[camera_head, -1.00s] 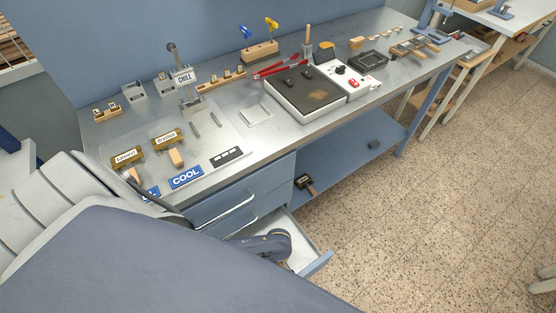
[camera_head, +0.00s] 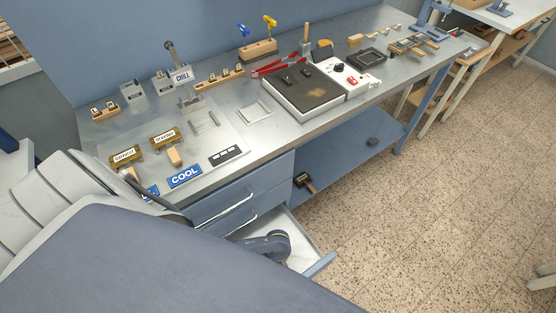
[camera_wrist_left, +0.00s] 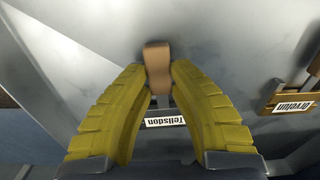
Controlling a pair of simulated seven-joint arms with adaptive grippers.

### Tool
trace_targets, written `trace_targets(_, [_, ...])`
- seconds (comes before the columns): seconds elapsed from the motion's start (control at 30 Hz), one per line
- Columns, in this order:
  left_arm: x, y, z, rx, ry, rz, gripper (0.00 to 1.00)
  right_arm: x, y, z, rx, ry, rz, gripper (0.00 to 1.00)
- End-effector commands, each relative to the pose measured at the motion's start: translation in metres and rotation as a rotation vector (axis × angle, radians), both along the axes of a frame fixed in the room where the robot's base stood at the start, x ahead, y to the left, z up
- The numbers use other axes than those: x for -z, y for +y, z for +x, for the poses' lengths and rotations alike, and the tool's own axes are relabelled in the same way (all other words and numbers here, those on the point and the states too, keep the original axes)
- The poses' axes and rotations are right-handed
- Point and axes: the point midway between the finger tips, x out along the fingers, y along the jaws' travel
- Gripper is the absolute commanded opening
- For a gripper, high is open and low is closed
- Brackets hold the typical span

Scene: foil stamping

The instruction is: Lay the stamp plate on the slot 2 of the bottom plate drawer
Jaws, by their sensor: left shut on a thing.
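In the left wrist view, the yellow ribbed fingers of my left gripper (camera_wrist_left: 158,85) are shut on the wooden handle of a stamp plate (camera_wrist_left: 157,62). A white label below the handle shows upside down between the fingers; most of the plate is hidden. Another plate with a wooden handle and white label (camera_wrist_left: 290,105) lies at the right. In the head view, the bottom drawer (camera_head: 300,258) is open. A dark wrist joint of mine is over it and hides the fingers and much of the inside. I cannot pick out slot 2. My right gripper is not in view.
The shut drawer (camera_head: 235,196) is above the open one. A blue lower shelf (camera_head: 350,165) with a small stamp (camera_head: 304,181) lies to the right.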

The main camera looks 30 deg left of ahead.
Motion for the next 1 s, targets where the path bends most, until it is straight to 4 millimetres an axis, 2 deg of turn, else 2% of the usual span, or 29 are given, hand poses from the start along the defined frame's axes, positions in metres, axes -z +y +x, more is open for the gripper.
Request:
trace_targets(0.03, [-0.001, 0.0, 0.001, 0.001, -0.001, 0.0, 0.0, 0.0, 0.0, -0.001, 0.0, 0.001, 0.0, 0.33])
trace_targets(0.07, [-0.001, 0.0, 0.001, 0.001, -0.001, 0.0, 0.22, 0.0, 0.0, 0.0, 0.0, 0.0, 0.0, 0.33])
trace_targets(0.23, [0.0, -0.001, 0.0, 0.002, -0.001, -0.001, 0.42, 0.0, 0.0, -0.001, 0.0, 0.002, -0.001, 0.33])
trace_targets(0.67, [-0.006, -0.002, -0.001, 0.002, 0.0, -0.004, 0.42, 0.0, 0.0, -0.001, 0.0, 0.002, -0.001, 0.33])
trace_targets(1.0, [-0.047, -0.002, -0.001, 0.002, -0.002, -0.004, 0.42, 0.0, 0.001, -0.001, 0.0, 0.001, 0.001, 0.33])
